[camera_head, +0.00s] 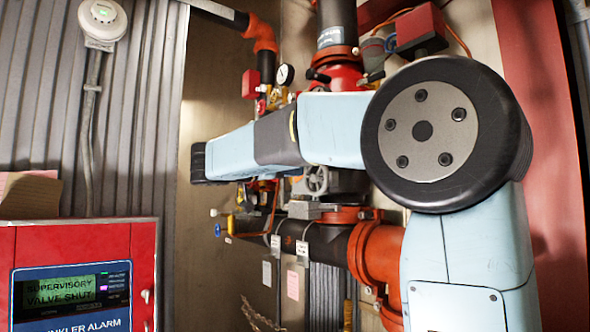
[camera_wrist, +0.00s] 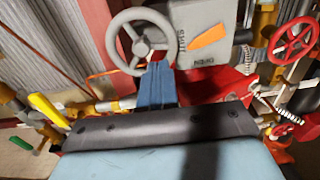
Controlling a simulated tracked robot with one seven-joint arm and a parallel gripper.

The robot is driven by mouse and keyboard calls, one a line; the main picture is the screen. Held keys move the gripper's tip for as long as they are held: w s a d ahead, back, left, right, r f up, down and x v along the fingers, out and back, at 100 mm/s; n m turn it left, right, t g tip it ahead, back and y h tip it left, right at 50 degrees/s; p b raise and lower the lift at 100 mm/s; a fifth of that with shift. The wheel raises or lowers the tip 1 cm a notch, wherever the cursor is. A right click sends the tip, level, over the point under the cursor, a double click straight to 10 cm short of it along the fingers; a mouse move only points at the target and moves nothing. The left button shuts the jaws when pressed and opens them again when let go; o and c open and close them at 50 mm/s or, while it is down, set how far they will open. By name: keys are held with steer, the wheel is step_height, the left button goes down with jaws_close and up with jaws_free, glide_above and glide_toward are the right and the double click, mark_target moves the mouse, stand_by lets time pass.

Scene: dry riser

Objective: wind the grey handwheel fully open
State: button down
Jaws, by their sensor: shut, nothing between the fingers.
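The grey handwheel (camera_wrist: 141,47) is at the top of the wrist view, with a round rim, spokes and a hub. It also shows in the head view (camera_head: 316,180), partly hidden below my arm. My gripper (camera_wrist: 158,68) is shut and empty. Its blue-grey fingers point at the lower rim of the wheel and overlap it in the picture; I cannot tell whether they touch. Beside the wheel is a grey gearbox (camera_wrist: 212,18) with an orange pointer (camera_wrist: 209,36) and the words SHUT and OPEN. My gripper's fingertips are hidden in the head view.
A red handwheel (camera_wrist: 293,42) is at the right of the wrist view, and a yellow-green lever (camera_wrist: 48,110) at the left. Red and black pipes (camera_head: 340,240) crowd around the valve. A red alarm panel (camera_head: 80,270) reads SUPERVISORY VALVE SHUT. Corrugated wall (camera_head: 40,100) stands behind.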

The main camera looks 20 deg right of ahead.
mark_target(323, 177)
steer(key=f, duration=0.1)
steer(key=w+f, duration=0.1)
steer(key=shift+w+a+f, duration=0.2)
steer(key=shift+f, duration=0.15)
steer(key=s+f, duration=0.1)
steer(key=s+d+f, duration=0.1)
steer(key=s+f, duration=0.1)
steer(key=shift+s, duration=0.15)
steer(key=s+r, duration=0.1)
steer(key=s+d+r, duration=0.1)
steer(key=shift+s+d+r, duration=0.1)
steer(key=shift+d+r, duration=0.15)
steer(key=shift+r, duration=0.1)
steer(key=shift+s+d+r, duration=0.3)
steer(key=shift+s+r, duration=0.15)
steer(key=shift+r, duration=0.1)
steer(key=shift+w+d, duration=0.2)
steer(key=shift+d, duration=0.4)
steer(key=shift+w+d, duration=0.1)
steer(key=shift+d, duration=0.05)
steer(key=shift+r, duration=0.1)
